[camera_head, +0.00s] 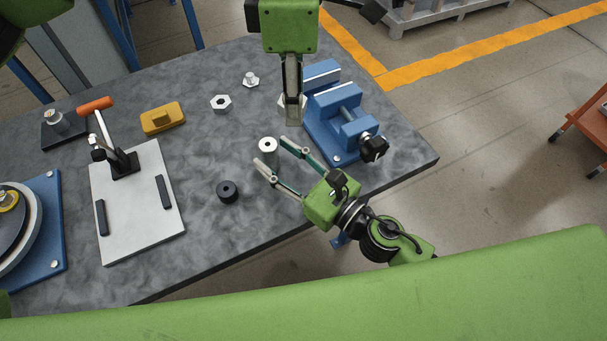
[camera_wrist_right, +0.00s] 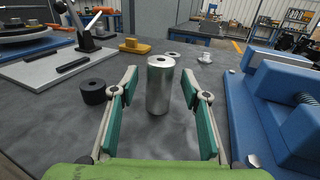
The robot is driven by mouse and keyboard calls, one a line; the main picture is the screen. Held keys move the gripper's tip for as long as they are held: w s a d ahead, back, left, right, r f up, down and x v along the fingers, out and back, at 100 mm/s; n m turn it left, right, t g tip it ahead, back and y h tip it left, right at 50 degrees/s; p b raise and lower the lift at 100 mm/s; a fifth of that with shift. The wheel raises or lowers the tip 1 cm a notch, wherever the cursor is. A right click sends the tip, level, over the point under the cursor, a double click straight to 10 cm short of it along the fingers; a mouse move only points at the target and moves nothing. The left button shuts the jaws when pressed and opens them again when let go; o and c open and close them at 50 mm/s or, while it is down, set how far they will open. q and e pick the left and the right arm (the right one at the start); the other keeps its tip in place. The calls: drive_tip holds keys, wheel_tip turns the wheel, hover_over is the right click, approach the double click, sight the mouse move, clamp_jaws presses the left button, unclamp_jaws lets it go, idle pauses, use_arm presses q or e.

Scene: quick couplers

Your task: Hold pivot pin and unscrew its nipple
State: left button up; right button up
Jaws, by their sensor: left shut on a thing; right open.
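A silver cylinder (camera_head: 268,145) with a dark hole in its top stands upright on the grey table; it also shows in the right wrist view (camera_wrist_right: 160,88). My right gripper (camera_head: 270,151) is open, its fingertips to either side of the cylinder with gaps. My left gripper (camera_head: 292,118) points down, shut on a pale faceted part (camera_head: 283,107), which its fingers mostly hide. A small silver flanged fitting (camera_head: 251,79) stands at the back of the table. I cannot tell which of these parts is the pivot pin or its nipple.
A blue vise (camera_head: 325,100) stands at right, close to both grippers. A black ring (camera_head: 228,191), hex nut (camera_head: 221,103) and yellow block (camera_head: 163,118) lie to the left. A toggle clamp stands on a pale plate (camera_head: 140,220). The table's front edge is near my right gripper.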

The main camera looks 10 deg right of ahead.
drive_tip(key=b, duration=0.4)
hover_over(309, 184)
drive_tip(key=s, duration=0.3)
drive_tip(key=shift+s+a+f, duration=0.1)
drive_tip(key=shift+a+f, duration=0.1)
drive_tip(key=shift+a, duration=0.1)
drive_tip(key=shift+s+d+r, duration=0.25)
drive_tip(key=shift+s+d, duration=0.15)
drive_tip(key=shift+s, duration=0.1)
